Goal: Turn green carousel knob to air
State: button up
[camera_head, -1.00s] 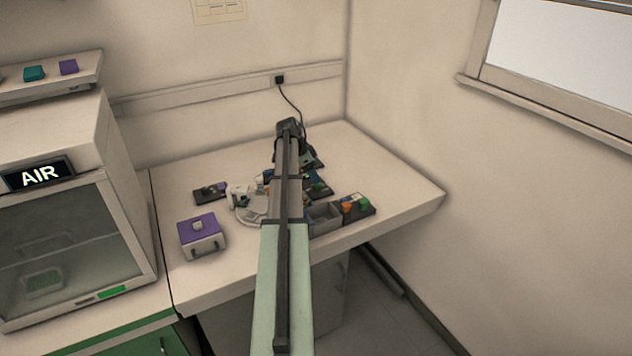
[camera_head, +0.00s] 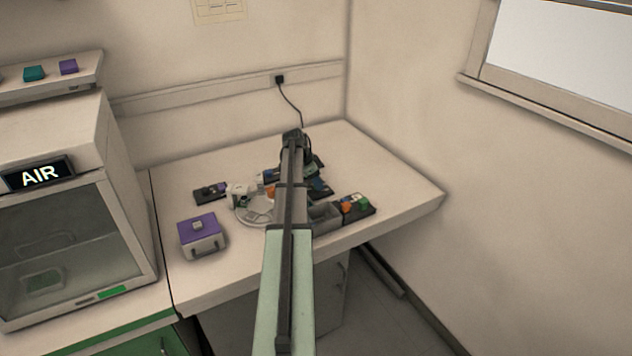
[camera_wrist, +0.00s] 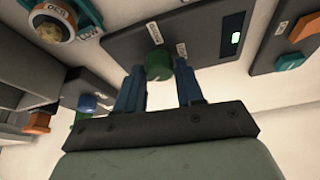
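A round green knob (camera_wrist: 158,66) stands on a dark panel (camera_wrist: 210,35) in the wrist view, with small white labels beside it. The label text is too small and tilted to read. My gripper (camera_wrist: 158,80) is open, its two blue fingers apart on either side of the knob. I see gaps between the fingers and the knob; nothing shows as gripped. In the head view my arm (camera_head: 290,230) reaches over the table and hides much of the devices behind it.
In the wrist view an orange and teal control (camera_wrist: 291,62) is at right and a blue knob (camera_wrist: 87,103) at lower left. In the head view a purple-topped box (camera_head: 198,226) stands at the table's left. A cabinet carries an AIR display (camera_head: 39,174).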

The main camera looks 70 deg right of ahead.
jog(key=c, duration=0.6)
jog(key=shift+n, duration=0.3)
jog(key=n, duration=0.1)
jog(key=n+t, duration=0.1)
jog(key=shift+s+a+n+h, duration=0.15)
jog(key=shift+n+h, duration=0.15)
jog(key=shift+h, duration=0.1)
jog(key=n+t, duration=0.1)
jog(key=n, duration=0.2)
jog(key=shift+n+h, duration=0.3)
jog(key=shift+h, duration=0.1)
jog(key=n+t, duration=0.2)
jog(key=n, duration=0.2)
jog(key=shift+s, duration=0.15)
jog(key=shift+n+t, duration=0.5)
jog(key=shift+n, duration=1.1)
